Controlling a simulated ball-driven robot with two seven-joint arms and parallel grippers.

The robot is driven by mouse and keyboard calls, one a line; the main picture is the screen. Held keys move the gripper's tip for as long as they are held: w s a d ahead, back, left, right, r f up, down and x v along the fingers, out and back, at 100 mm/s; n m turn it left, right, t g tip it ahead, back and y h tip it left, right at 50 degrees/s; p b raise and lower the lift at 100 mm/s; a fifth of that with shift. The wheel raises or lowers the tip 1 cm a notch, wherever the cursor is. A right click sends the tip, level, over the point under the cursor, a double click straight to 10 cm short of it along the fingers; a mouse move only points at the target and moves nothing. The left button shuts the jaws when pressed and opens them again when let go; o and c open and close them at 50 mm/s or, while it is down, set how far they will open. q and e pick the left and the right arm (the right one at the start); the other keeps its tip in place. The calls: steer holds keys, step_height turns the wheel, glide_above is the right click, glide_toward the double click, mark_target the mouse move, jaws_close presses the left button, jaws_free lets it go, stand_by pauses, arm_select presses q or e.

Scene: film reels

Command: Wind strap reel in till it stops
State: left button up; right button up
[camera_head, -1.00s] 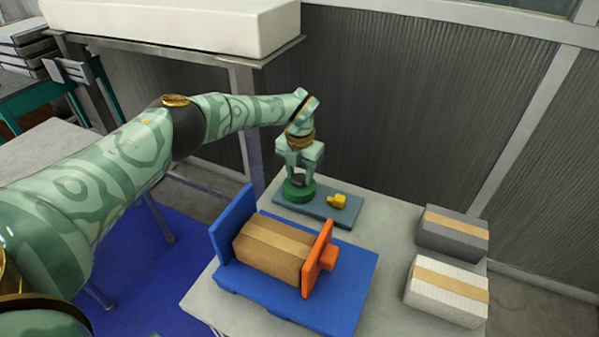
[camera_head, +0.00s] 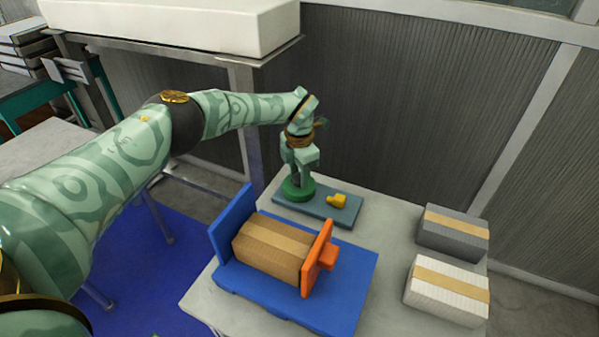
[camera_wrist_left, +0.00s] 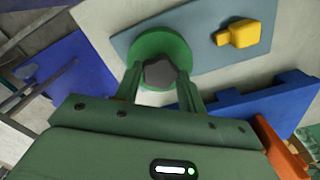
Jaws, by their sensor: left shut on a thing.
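The green strap reel (camera_head: 294,192) sits on a blue-grey base plate (camera_head: 325,207) at the back of the table. In the left wrist view the reel (camera_wrist_left: 178,45) is a green disc with a dark lobed knob (camera_wrist_left: 160,73) on top. My left gripper (camera_head: 299,172) points down over the reel, and its fingers (camera_wrist_left: 161,90) are shut on the dark knob. A small yellow block (camera_head: 337,200) stands on the same plate to the right of the reel; it also shows in the left wrist view (camera_wrist_left: 243,34). My right gripper is not in view.
A blue cradle (camera_head: 345,290) with an orange end plate (camera_head: 318,258) holds a brown carton (camera_head: 270,247) in front of the plate. A grey box (camera_head: 452,235) and a white box (camera_head: 447,291) stand at the right. The tabletop (camera_head: 395,225) between is clear.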

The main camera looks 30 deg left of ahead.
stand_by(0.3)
arm_select(q)
steer(key=o, duration=1)
steer(key=shift+r, duration=0.15)
step_height(320, 180, up, 16)
steer(key=p, duration=0.4)
